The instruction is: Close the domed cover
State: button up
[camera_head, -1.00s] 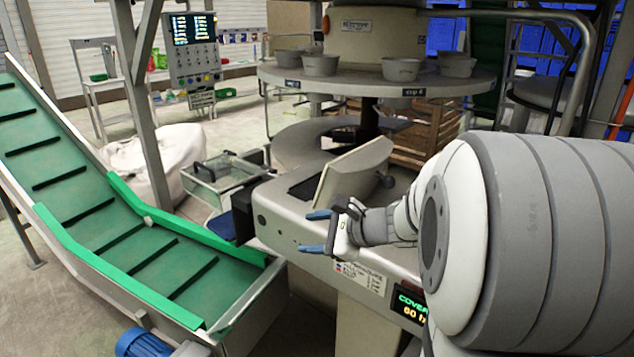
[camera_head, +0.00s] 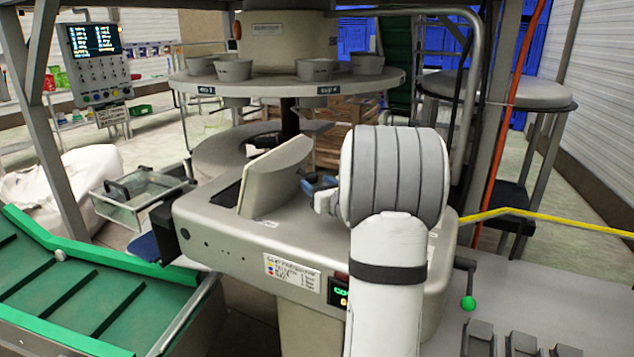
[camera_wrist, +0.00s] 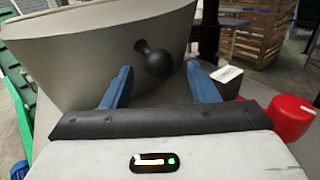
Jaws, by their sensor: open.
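The domed cover (camera_head: 275,178) is a cream, curved lid standing tilted up over a dark opening in the machine's top. It fills the upper left of the wrist view (camera_wrist: 80,55). Its black round knob (camera_wrist: 157,62) sits on its outer face. My gripper (camera_head: 317,183) is just right of the cover, on the knob side. In the wrist view my gripper (camera_wrist: 159,68) has its two blue fingers apart, with the knob showing between their tips. I cannot tell whether the fingers reach around the knob. My arm hides part of the machine's top.
A red knob (camera_wrist: 291,118) is at the right in the wrist view. A round table with grey cups (camera_head: 235,70) stands behind the cover. A clear bin (camera_head: 140,195) and green conveyor (camera_head: 75,290) are at left. A green-tipped lever (camera_head: 467,303) is at right.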

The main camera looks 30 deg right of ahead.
jog(key=shift+w, duration=0.85)
jog(key=shift+c, duration=0.4)
jog(key=shift+d, duration=0.1)
grip_shut()
